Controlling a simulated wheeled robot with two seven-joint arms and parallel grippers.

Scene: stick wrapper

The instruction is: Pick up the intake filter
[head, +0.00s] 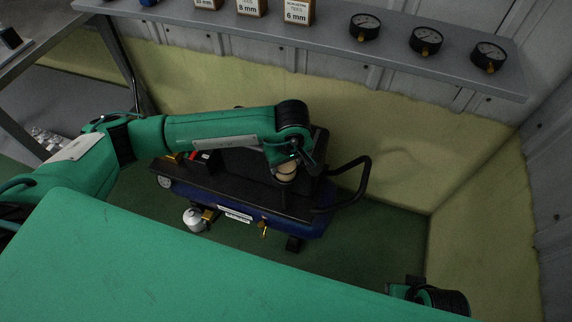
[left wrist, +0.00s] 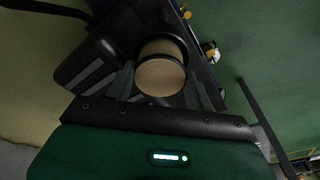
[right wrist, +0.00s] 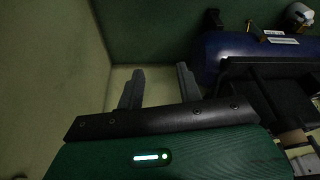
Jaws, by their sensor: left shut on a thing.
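The intake filter is a tan cylinder with a dark band, seen in the left wrist view (left wrist: 160,76) and partly in the head view (head: 287,169). My left gripper (left wrist: 162,66) is shut on it, one finger on each side. In the head view the filter is by the right part of the blue and black compressor (head: 232,205); most of the gripper is hidden by my arm. I cannot tell whether the filter still touches the compressor. My right gripper (right wrist: 159,78) is open and empty, with the compressor at the right of its view.
A black bent handle (head: 358,175) rises at the compressor's right end. A grey shelf (head: 400,62) with gauges (head: 426,40) and small boxes (head: 299,11) runs along the back wall. Green floor (head: 385,225) is free right of the compressor. A grey bench stands at the upper left.

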